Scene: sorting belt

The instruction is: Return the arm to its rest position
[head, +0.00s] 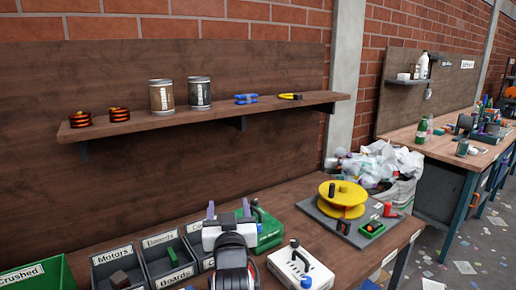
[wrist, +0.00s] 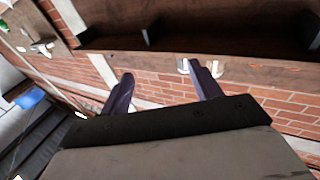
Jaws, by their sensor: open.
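My gripper (head: 228,210) is at the bottom middle of the head view, above the workbench (head: 305,188). Its two fingers point up and away, apart from each other. In the wrist view my gripper (wrist: 160,84) shows two dark fingers spread wide with nothing between them. Beyond the fingers the wrist view shows the brick wall (wrist: 250,85) and dark wooden boards, strongly tilted. My arm's white wrist hides part of the bench and the bins behind it.
Bins stand on the bench, among them the Motors bin (head: 118,268) and the Crushed bin (head: 38,274). A shelf (head: 210,112) with cans runs above.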

